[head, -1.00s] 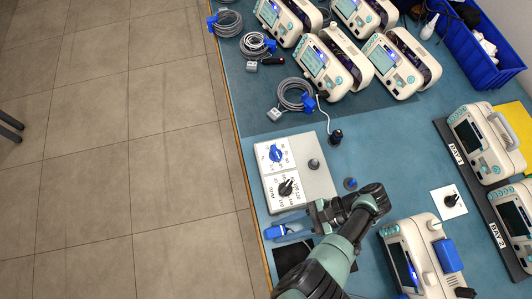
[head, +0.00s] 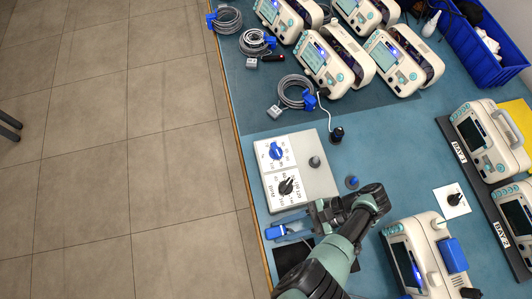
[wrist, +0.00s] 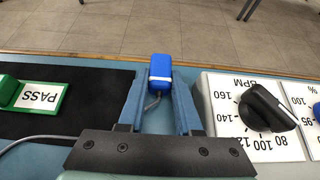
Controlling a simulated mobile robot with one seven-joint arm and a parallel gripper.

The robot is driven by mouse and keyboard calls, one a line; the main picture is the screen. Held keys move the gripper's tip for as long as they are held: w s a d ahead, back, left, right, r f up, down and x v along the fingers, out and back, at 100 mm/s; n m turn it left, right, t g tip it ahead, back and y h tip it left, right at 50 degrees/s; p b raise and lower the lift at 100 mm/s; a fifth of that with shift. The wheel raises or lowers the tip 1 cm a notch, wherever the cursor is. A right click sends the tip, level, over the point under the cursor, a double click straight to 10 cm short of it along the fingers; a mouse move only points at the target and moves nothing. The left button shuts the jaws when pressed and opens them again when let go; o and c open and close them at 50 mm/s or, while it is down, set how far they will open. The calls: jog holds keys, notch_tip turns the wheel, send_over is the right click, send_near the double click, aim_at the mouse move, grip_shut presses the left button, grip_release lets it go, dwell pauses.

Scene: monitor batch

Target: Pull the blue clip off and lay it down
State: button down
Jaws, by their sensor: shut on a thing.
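The blue clip (wrist: 160,72), with a white stripe across it, is between the fingertips of my gripper (wrist: 160,88) in the wrist view. The fingers are shut on it, and a grey cable runs from its near end back between them. In the head view the blue clip (head: 275,231) is at the table's left edge, just left of my gripper (head: 300,226). It is low over the table beside the tester box; I cannot tell whether it touches the surface.
The white tester box (head: 322,178) with its knobs is close to my gripper. A black mat (wrist: 85,90) bears a green PASS block (wrist: 35,95). A monitor (head: 425,262) stands right of my arm. Several monitors and coiled cables are at the back. Bare table (head: 390,150) lies mid-right.

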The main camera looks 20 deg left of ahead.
jog(key=shift+f, duration=0.3)
jog(key=c, duration=0.5)
grip_release()
jog(key=b+v, duration=0.3)
jog(key=v, duration=0.8)
jog(key=shift+w+d, duration=0.3)
jog(key=shift+w+d+r, duration=0.25)
jog(key=shift+d+r, duration=0.1)
jog(key=shift+r, duration=0.15)
